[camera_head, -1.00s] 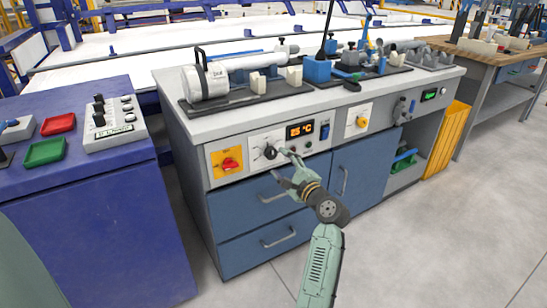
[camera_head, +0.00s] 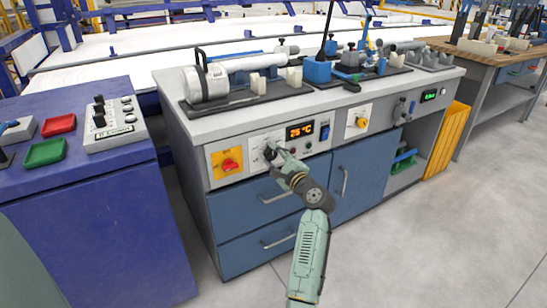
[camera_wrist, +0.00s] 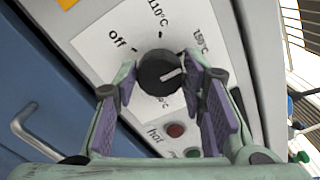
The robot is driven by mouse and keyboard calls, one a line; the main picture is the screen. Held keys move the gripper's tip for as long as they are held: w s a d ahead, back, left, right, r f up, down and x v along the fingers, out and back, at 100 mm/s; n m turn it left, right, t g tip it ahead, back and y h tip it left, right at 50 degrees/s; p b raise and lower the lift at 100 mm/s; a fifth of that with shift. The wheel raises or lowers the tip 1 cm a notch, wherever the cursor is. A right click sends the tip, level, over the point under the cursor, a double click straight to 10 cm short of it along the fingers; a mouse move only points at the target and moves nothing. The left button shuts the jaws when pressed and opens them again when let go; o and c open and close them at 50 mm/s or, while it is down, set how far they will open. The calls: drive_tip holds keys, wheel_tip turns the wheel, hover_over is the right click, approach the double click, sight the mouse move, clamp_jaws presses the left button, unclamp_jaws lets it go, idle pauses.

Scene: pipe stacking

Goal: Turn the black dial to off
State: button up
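The black dial (camera_wrist: 156,68) sits on a white plate (camera_wrist: 98,45) in the wrist view, with a white pointer line aimed to the right. The label "off" is left of it, 110°C above, 150°C to the right, and another label below is partly hidden. My gripper (camera_wrist: 161,74) is open, with one finger on each side of the dial and small gaps seeming to show. In the head view, my gripper (camera_head: 275,154) is at the front panel and partly covers the dial.
A red switch (camera_head: 230,164) on a yellow plate is left of the dial. An orange temperature display (camera_head: 300,131) is to the right. A red button (camera_wrist: 175,130) and a green one (camera_wrist: 193,152) lie below the dial in the wrist view. Blue drawers (camera_head: 255,202) are underneath.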

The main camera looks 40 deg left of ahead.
drive_tip(key=c, duration=0.7)
drive_tip(key=n+b, duration=0.3)
drive_tip(key=n, duration=0.2)
drive_tip(key=shift+f+b, duration=0.2)
drive_tip(key=shift+b, duration=0.2)
drive_tip(key=n+b, duration=0.4)
drive_tip(key=n, duration=0.2)
drive_tip(key=shift+b, duration=0.35)
drive_tip(key=n+b, duration=0.2)
drive_tip(key=n, duration=0.2)
drive_tip(key=shift+b, duration=0.3)
drive_tip(key=n+b, duration=0.2)
drive_tip(key=n, duration=0.1)
drive_tip(key=shift+n+b, duration=0.3)
drive_tip(key=shift+b, duration=0.05)
drive_tip(key=n+b, duration=0.3)
drive_tip(key=n, duration=0.2)
drive_tip(key=shift+r, duration=0.1)
drive_tip(key=shift+r+n, duration=0.1)
drive_tip(key=shift+n, duration=0.2)
